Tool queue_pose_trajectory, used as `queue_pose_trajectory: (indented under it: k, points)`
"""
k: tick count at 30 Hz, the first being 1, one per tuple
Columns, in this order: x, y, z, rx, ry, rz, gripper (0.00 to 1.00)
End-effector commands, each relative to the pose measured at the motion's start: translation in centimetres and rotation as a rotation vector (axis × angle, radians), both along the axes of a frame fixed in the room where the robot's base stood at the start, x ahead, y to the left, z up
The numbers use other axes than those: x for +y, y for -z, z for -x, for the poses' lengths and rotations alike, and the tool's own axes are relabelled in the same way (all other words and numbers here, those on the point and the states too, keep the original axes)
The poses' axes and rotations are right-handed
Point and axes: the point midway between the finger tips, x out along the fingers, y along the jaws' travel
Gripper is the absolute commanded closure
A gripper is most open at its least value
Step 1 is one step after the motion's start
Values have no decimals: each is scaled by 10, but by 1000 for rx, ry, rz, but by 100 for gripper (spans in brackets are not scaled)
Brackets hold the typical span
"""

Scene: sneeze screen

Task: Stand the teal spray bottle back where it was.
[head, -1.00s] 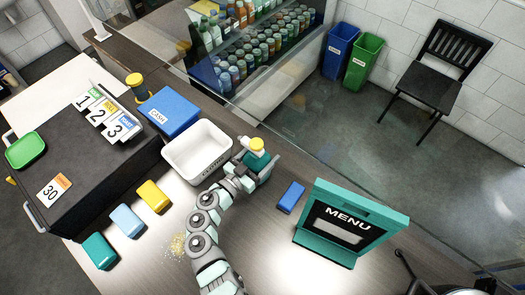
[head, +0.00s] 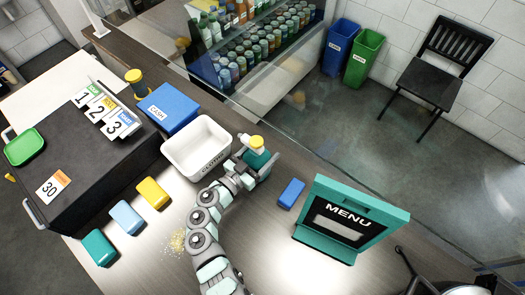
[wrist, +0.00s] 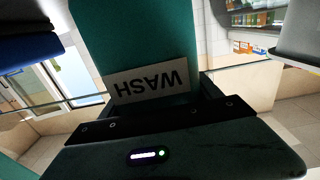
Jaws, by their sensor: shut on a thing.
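The teal spray bottle (head: 257,161) with a yellow and white top is at the end of my arm, just right of the white tub (head: 197,148). My gripper (head: 248,172) is shut on it. In the wrist view the teal bottle (wrist: 135,40) fills the upper middle, with a white "WASH" label that reads upside down, close against my gripper (wrist: 150,118). The bottle looks roughly upright. I cannot tell whether its base touches the counter.
A blue block (head: 291,193) and a teal MENU stand (head: 325,252) are to the right. A blue CASH box (head: 168,108) is behind the tub. Yellow (head: 152,193), light blue (head: 127,217) and teal (head: 99,247) blocks line the left. Crumbs (head: 178,241) lie near my arm. A clear screen (head: 300,143) runs behind.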

Motion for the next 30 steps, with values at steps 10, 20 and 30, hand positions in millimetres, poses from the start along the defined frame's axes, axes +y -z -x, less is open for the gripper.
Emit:
queue_pose_trajectory:
  k: [10, 20, 30]
  points:
    - [0, 3, 0, -4, 0, 1, 98]
    - [0, 7, 0, -3, 0, 1, 98]
    - [0, 10, 0, -3, 0, 1, 98]
